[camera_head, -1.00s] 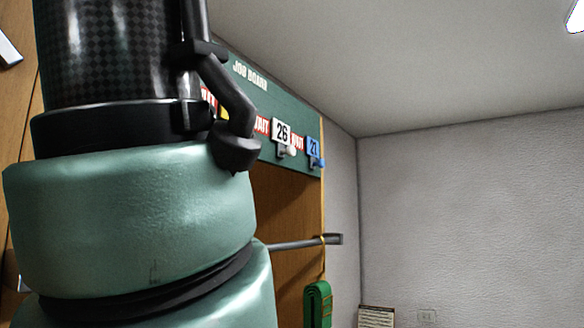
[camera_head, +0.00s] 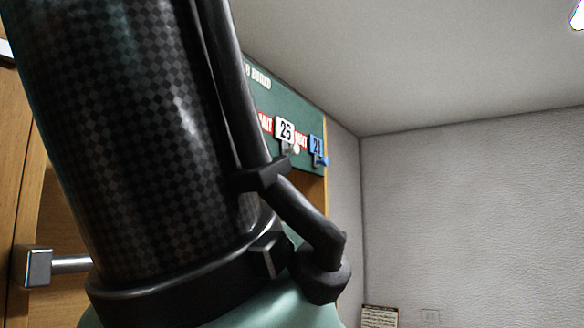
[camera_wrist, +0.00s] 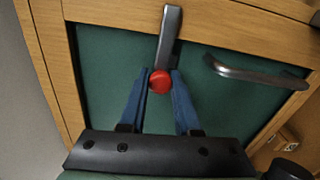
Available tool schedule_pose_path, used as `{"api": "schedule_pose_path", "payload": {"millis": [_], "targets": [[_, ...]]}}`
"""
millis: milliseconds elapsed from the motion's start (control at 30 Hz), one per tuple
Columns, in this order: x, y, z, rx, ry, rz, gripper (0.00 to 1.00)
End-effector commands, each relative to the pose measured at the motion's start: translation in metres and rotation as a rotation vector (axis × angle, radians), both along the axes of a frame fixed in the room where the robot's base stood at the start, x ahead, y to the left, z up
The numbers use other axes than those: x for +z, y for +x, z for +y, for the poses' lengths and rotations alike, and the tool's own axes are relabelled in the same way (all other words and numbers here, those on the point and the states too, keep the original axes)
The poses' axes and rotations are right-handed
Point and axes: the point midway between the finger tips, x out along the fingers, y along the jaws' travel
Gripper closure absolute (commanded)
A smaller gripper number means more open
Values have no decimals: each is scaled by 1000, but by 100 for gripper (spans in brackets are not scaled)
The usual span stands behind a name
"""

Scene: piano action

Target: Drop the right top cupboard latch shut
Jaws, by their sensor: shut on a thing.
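In the wrist view a grey latch bar (camera_wrist: 169,38) runs from the wooden rail down over a green cupboard panel, slightly tilted in the picture. A round red knob (camera_wrist: 160,82) is at its lower end. My gripper (camera_wrist: 161,76) has its two blue fingers shut on the red knob, one on each side. The ends of the fingers partly cover the knob's sides. In the head view my arm hides the latch and the gripper.
A curved grey handle (camera_wrist: 255,76) sits on the green panel (camera_wrist: 228,105) right of the latch. In the head view a metal handle (camera_head: 38,267) stands out at left. A green job board (camera_head: 290,110) with number tags is behind my arm. A grey wall (camera_head: 460,200) is at right.

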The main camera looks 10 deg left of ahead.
Motion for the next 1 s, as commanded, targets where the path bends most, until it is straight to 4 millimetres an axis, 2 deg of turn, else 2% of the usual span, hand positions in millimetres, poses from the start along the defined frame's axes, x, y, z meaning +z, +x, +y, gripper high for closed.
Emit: {"api": "schedule_pose_path", "payload": {"millis": [500, 533, 667, 700, 1000], "targets": [[-2, 0, 0, 1, -11, -20, 100], [-3, 0, 0, 1, -11, -19, 67], [-2, 0, 0, 0, -10, -20, 44], [-2, 0, 0, 0, -10, -20, 40], [-2, 0, -1, 0, -7, -20, 40]]}}
